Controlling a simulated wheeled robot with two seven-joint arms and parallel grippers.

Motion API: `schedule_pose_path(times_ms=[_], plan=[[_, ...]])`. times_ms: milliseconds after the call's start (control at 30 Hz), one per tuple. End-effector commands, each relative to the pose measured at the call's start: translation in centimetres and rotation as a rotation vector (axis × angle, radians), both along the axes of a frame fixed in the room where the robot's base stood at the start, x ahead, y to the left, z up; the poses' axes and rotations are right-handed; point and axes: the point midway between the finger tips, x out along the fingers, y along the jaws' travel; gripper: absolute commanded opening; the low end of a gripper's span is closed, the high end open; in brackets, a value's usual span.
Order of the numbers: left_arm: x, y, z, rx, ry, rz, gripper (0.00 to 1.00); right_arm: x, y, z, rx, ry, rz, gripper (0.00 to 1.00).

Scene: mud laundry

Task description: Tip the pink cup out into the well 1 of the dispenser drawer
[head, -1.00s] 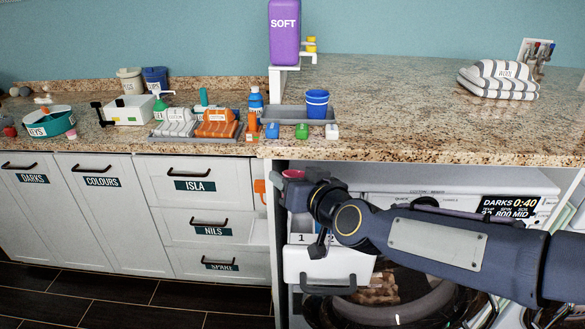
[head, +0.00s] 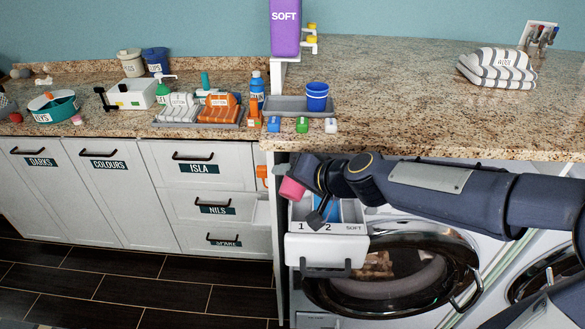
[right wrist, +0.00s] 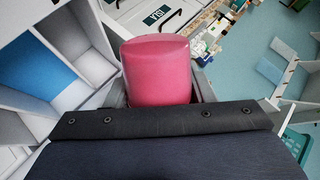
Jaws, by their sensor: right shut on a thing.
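The pink cup (head: 292,189) is held in my right gripper (head: 304,180), above the left part of the open dispenser drawer (head: 326,251). The cup is tilted well over, its lower end toward the lower left. Its mouth and contents are hidden. The drawer's front edge is marked 1, 2 and SOFT; well 1 is at its left, under the cup and partly hidden. In the right wrist view the cup (right wrist: 157,70) sits between the fingers, with the drawer's pale walls and blue compartment (right wrist: 30,62) to its left. My left gripper is out of view.
The countertop (head: 420,110) overhangs just above and behind my right gripper. The washer door (head: 390,270) is below the drawer. White drawers (head: 205,208) are at the left.

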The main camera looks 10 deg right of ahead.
Motion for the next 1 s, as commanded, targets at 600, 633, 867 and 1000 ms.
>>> schedule_pose_path(times_ms=[600, 633, 867, 1000], plan=[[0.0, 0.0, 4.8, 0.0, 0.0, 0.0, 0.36, 0.4, -0.3, 0.4, 0.208, 0.262, -0.001, 0.27], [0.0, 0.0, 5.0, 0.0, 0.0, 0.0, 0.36, 0.4, -0.3, 0.4, 0.218, 0.275, -0.002, 0.27], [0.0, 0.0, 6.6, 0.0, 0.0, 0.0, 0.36, 0.5, -0.5, 0.6, 0.294, 0.373, -0.002, 0.27], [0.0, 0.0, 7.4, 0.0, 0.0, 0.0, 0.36, 0.6, -0.5, 0.7, 0.339, 0.427, -0.001, 0.27]])
